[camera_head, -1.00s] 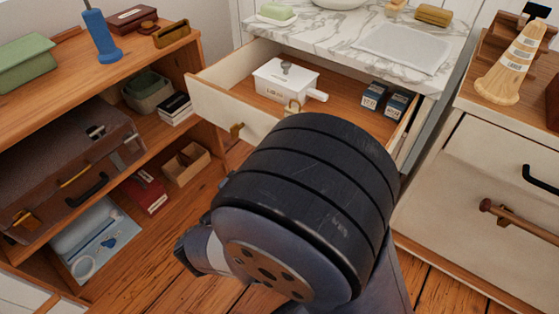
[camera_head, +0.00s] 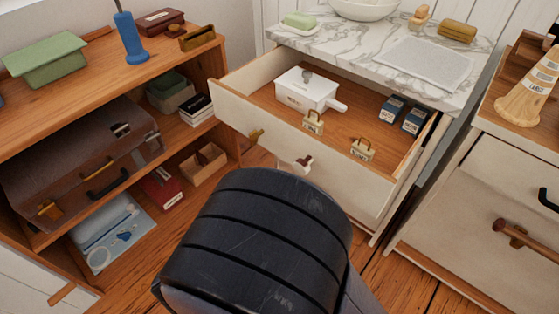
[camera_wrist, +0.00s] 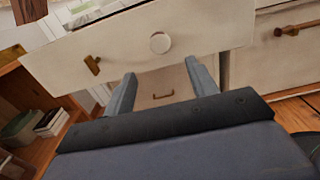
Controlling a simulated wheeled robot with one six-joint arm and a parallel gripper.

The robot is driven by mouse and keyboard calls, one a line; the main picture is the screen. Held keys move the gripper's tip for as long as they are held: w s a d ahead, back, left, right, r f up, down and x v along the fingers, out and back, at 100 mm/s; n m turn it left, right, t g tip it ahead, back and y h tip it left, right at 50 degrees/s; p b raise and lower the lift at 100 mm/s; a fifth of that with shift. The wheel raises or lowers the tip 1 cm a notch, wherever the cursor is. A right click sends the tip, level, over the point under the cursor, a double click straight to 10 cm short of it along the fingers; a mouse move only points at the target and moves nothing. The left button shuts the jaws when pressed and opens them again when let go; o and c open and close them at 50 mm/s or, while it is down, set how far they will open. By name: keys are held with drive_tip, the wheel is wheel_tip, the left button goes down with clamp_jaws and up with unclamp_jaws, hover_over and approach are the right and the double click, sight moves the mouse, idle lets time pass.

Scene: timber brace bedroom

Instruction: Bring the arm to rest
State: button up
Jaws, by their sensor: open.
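My arm's dark rounded link fills the lower middle of the head view, and my gripper is hidden behind it there. In the wrist view my gripper (camera_wrist: 163,85) is open, with its two fingers apart and nothing between them. Beyond them is the front of the open drawer (camera_head: 352,187), which also shows in the wrist view (camera_wrist: 205,38). The fingers appear apart from it, though the exact gap cannot be told. The drawer front bears a brass handle (camera_wrist: 92,64) and a round white knob (camera_wrist: 160,43).
The drawer holds a white lidded box (camera_head: 306,90), two padlock-like pieces (camera_head: 362,149) and small dark boxes (camera_head: 392,107). A wooden shelf (camera_head: 88,75) with a brown suitcase (camera_head: 75,160) stands left. Another cabinet (camera_head: 440,220) stands right, with a cone (camera_head: 530,90) on top.

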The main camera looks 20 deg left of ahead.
drive_tip(key=b+x, duration=0.2)
drive_tip(key=x, duration=0.9)
drive_tip(key=shift+w+b, duration=0.2)
drive_tip(key=shift+b, duration=0.15)
drive_tip(key=shift+d, duration=0.1)
